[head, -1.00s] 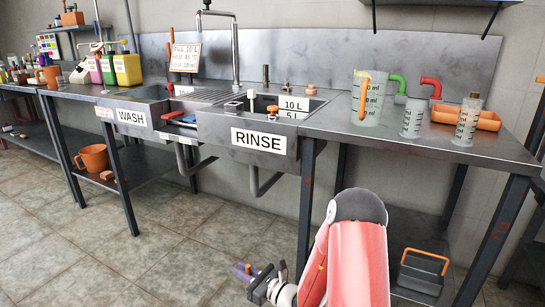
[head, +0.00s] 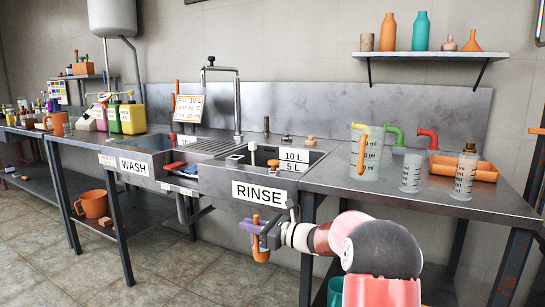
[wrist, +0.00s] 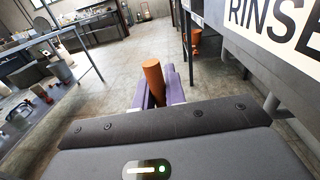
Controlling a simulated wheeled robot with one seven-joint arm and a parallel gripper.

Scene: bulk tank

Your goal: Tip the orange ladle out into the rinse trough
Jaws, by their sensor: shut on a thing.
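My gripper (head: 256,228) with purple fingers is shut on the orange ladle (head: 261,248), held in front of the rinse trough. The ladle shows above and below the fingers in the head view. In the wrist view, its orange end (wrist: 153,80) stands between the fingers of my gripper (wrist: 156,92); whether it holds liquid cannot be seen. The rinse trough (head: 222,184) is a steel basin with a RINSE label on its front. My gripper is outside the trough, below its rim and in front of its front wall.
The WASH basin (head: 105,150) is left of the trough. A tap (head: 237,100) rises behind them. Measuring jugs (head: 367,155) and an orange tray (head: 464,167) stand on the right counter. An orange jug (head: 94,204) is on the lower shelf at left. The floor in front is clear.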

